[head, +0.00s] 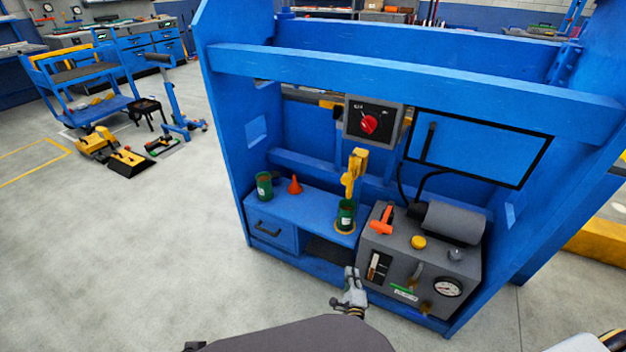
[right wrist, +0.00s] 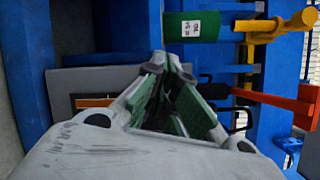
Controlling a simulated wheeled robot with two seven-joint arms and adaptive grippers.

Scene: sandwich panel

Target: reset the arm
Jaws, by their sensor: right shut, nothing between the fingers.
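My right gripper (head: 351,274) shows at the lower middle of the head view, in front of the blue sandwich panel frame (head: 420,85). Its fingers are shut and empty. It is apart from the grey machine box (head: 400,268), which stands just to its right and behind it. In the right wrist view the gripper (right wrist: 168,65) has its green-padded fingers together. A green can (right wrist: 190,27) is beyond the fingertips there; the head view shows it on the blue shelf (head: 346,215). My left gripper is not in view.
A yellow spout (head: 354,172) stands above the can. A second green can (head: 264,186) and an orange funnel (head: 295,186) are on the shelf. The machine has an orange lever (head: 382,220) and a gauge (head: 448,287). A red knob (head: 369,124) is higher up.

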